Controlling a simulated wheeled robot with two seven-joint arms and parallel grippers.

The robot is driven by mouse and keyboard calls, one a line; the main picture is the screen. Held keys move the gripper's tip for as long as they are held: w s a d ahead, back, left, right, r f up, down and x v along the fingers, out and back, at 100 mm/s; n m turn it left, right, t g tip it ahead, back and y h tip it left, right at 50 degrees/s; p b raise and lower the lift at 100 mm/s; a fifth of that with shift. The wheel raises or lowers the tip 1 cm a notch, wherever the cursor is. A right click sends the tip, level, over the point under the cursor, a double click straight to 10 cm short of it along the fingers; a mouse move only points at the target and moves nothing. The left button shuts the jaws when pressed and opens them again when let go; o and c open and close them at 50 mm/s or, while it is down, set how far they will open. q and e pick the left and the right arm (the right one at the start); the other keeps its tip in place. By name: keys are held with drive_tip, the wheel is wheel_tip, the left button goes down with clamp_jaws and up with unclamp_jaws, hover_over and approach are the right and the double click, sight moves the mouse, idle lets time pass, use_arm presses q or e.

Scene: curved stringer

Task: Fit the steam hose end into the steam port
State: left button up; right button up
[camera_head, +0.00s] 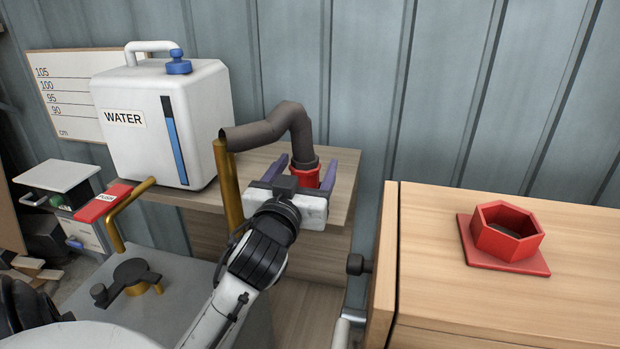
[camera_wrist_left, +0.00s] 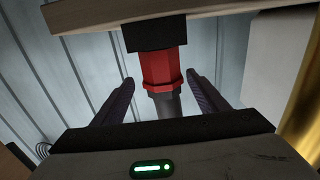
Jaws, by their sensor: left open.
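The steam hose (camera_head: 270,128) is a thick dark grey tube running from the top of an upright brass pipe, bending down to a red hose end (camera_head: 306,176). The hose end stands upright at the shelf. In the left wrist view the red hose end (camera_wrist_left: 160,66) meets a black piece at the shelf. My left gripper (camera_head: 306,162) is open, its two purple fingers on either side of the hose end, with visible gaps. The red hexagonal socket on a square plate, apparently the steam port (camera_head: 482,243), lies on the wooden cabinet top at right. My right gripper is not in view.
A white water tank (camera_head: 200,105) stands on the wooden shelf (camera_head: 345,185), left of the hose. The brass pipe (camera_head: 228,190) rises close to my left wrist. A gap separates the shelf from the wooden cabinet (camera_head: 430,270). The cabinet top around the socket is clear.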

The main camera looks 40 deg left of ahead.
use_arm(q)
drive_tip(key=x, duration=0.5)
drive_tip(key=shift+a, duration=0.2)
drive_tip(key=shift+f, duration=0.1)
drive_tip(key=shift+c, duration=0.4)
drive_tip(key=c, duration=1.1)
drive_tip(key=shift+c, duration=0.3)
